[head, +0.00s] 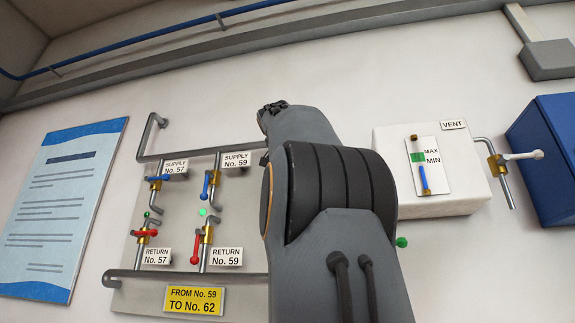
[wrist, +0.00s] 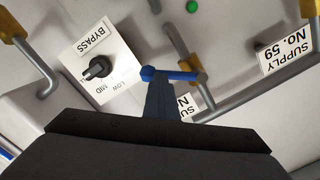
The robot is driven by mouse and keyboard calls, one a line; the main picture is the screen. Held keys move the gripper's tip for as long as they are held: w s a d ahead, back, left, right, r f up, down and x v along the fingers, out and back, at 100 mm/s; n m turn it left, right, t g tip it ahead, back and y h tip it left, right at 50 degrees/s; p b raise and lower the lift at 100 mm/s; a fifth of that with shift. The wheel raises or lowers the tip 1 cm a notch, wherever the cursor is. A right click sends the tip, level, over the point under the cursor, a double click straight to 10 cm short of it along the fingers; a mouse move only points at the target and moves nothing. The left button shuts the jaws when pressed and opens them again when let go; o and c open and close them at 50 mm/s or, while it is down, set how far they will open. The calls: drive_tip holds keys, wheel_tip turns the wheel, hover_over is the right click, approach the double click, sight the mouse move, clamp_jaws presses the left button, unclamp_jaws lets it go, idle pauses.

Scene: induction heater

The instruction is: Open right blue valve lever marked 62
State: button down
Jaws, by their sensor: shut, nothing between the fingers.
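A blue valve lever (wrist: 178,76) shows in the middle of the wrist view, just beyond the dark front edge of my gripper (wrist: 160,132). A white label (wrist: 187,106) beside it is partly covered, so its number cannot be read. In the head view my arm covers the part of the panel right of the No. 59 valves, and no lever marked 62 shows there. My gripper (head: 272,107) is small and dark at the arm's far end. It is shut and empty. Whether it touches the lever cannot be told.
A BYPASS knob plate (wrist: 97,67) and a SUPPLY No. 59 label (wrist: 286,50) flank the lever. The supply 59 blue lever (head: 206,184) and return 59 red lever (head: 202,233) are left of my arm. A vent box (head: 460,195) stands right.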

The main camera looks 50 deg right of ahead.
drive_tip(key=r+b+v, duration=0.2)
drive_tip(key=v, duration=0.8)
drive_tip(key=shift+s+a+r, duration=0.15)
drive_tip(key=shift+s+r, duration=0.2)
drive_tip(key=shift+s, duration=0.1)
